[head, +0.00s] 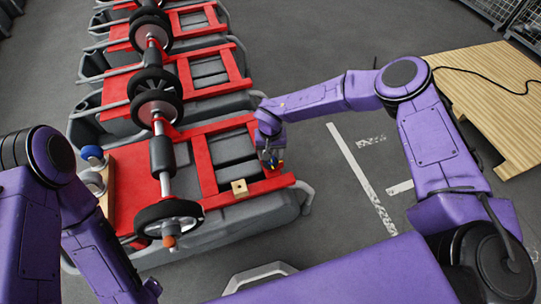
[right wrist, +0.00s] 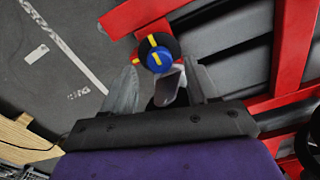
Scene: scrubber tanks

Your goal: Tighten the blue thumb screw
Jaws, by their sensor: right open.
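The blue thumb screw (right wrist: 164,65) shows in the right wrist view with a yellow stripe across its face. It sits on a black round disc (right wrist: 171,43) with a yellow mark at its upper left, by a red frame bar. My right gripper (right wrist: 165,78) is open, its grey fingers on either side of the screw's lower edge; contact cannot be told. In the head view my right gripper (head: 270,157) hangs over the near right corner of the red frame (head: 232,195) and largely hides the screw. My left gripper is out of view.
Grey tanks with red frames and black-wheeled rollers (head: 168,213) stand in a row. A blue ball (head: 92,152) is at the left.

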